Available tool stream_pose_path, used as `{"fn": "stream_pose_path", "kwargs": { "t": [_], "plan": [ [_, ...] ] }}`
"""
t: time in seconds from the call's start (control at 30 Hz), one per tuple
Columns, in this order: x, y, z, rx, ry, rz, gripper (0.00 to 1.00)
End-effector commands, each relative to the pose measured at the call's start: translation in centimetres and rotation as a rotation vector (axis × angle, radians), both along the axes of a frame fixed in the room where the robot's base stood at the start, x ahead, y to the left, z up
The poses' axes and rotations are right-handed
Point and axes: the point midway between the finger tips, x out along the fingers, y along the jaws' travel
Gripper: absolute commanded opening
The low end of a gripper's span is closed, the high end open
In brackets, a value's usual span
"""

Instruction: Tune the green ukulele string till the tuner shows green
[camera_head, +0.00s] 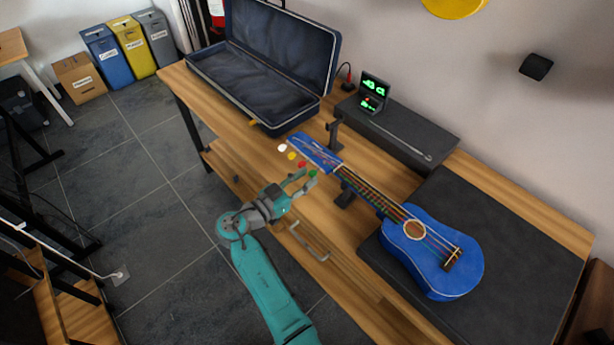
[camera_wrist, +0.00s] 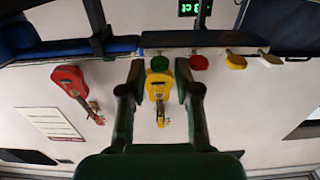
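The blue ukulele (camera_head: 438,268) lies with its body on a dark mat and its neck on black supports. White (camera_head: 282,148), yellow (camera_head: 291,156), red (camera_head: 302,164) and green (camera_head: 312,173) pegs stick out from its headstock (camera_head: 315,152). My gripper (camera_head: 308,178) is open at the green peg. In the wrist view the green peg (camera_wrist: 160,63) sits between my open fingertips (camera_wrist: 160,70), with gaps on both sides. The tuner (camera_head: 374,88) shows green characters and a small red mark; its green-lit display also shows in the wrist view (camera_wrist: 188,8), partly cut off.
An open dark case (camera_head: 270,60) lies left of the tuner. A dark raised shelf (camera_head: 405,130) stands behind the neck. The red peg (camera_wrist: 199,62) is close beside my right finger in the wrist view. A drawer handle (camera_head: 308,242) is on the bench front.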

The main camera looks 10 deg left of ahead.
Motion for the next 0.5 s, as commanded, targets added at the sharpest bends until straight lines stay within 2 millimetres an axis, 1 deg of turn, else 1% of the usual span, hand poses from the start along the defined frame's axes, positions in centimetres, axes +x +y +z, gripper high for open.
{"fn": "stream_pose_path", "kwargs": {
  "t": [0.17, 0.43, 0.47, 0.5],
  "plan": [
    [0.79, -0.69, 0.0, 0.0, 0.0, -0.001, 0.32],
    [0.87, -0.72, 0.01, 0.0, 0.0, 0.0, 0.32],
    [0.87, -0.72, 0.01, 0.0, 0.0, 0.0, 0.27],
    [0.86, -0.72, 0.01, 0.0, 0.0, 0.0, 0.17]
  ]
}}
